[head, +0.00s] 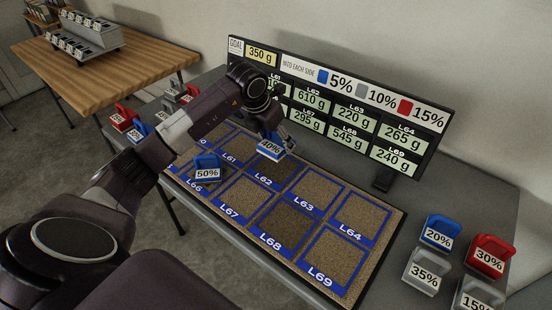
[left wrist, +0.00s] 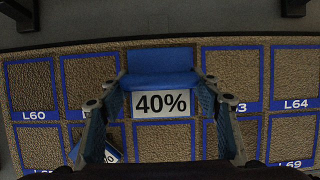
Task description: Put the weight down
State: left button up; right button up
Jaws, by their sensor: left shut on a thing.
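My left gripper (head: 277,135) is shut on a blue weight labelled 40% (head: 270,147). The weight also shows in the left wrist view (left wrist: 162,106), with its label facing the camera and a finger on each side. It is over the darker cell above the L62 label on the tan board (head: 392,222); I cannot tell whether it touches the board. A blue weight labelled 50% (head: 207,170) stands on the board near L66 and L61. My right gripper is not in view.
A display panel (head: 340,108) with gram readings stands behind the board; its goal reads 350 g. Weights of 20% (head: 440,233), 30% (head: 489,255), 35% (head: 427,271) and 15% (head: 478,298) stand at the right. Others stand at the left. The L63, L64 and L69 cells are clear.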

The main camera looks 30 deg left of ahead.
pick_arm(q)
send_over(279, 165)
jog(key=s, duration=0.2)
jog(key=f, duration=0.4)
jog(key=shift+w+a, duration=0.1)
jog(key=shift+w, duration=0.1)
notch_tip(279, 165, down, 4)
jog(key=shift+f+p, duration=0.1)
jog(key=shift+p, duration=0.25)
jog(key=o, duration=1.4)
jog(key=shift+c, duration=0.2)
